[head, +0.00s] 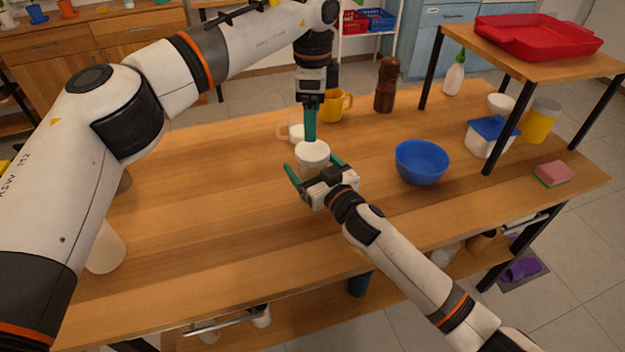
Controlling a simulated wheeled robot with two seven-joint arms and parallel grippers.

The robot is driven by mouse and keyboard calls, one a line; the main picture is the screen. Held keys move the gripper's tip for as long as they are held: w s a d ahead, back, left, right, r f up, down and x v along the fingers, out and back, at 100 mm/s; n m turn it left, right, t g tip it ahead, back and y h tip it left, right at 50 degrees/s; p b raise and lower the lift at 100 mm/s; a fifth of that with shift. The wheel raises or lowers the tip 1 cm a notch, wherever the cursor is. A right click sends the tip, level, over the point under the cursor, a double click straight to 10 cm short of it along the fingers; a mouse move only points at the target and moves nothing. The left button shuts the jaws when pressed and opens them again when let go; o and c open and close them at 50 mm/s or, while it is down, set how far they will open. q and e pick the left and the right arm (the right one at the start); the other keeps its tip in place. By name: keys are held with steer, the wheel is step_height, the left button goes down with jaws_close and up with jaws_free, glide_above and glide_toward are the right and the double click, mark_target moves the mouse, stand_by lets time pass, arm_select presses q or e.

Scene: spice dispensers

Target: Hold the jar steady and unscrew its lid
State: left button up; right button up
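A jar (311,168) with a white round lid (312,149) stands upright on the wooden table, near the middle of the head view. My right gripper (314,171) reaches in from the front right. Its two teal fingers are spread wide, one on each side of the jar, apparently with gaps. The gripper body hides the jar's lower part. My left gripper (310,138) points straight down from above, its teal fingertips at or just above the lid's far edge. Its fingers overlap from this angle, so their opening and any contact with the lid cannot be told.
A blue bowl (422,162) is to the right. A raised shelf (520,52) with a red tray (537,36) stands at the right. The table's left part is mostly clear.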

arm_select(q)
steer(key=shift+w, duration=0.1)
arm_select(e)
steer(key=shift+w+a, duration=0.3)
steer(key=shift+w, duration=0.2)
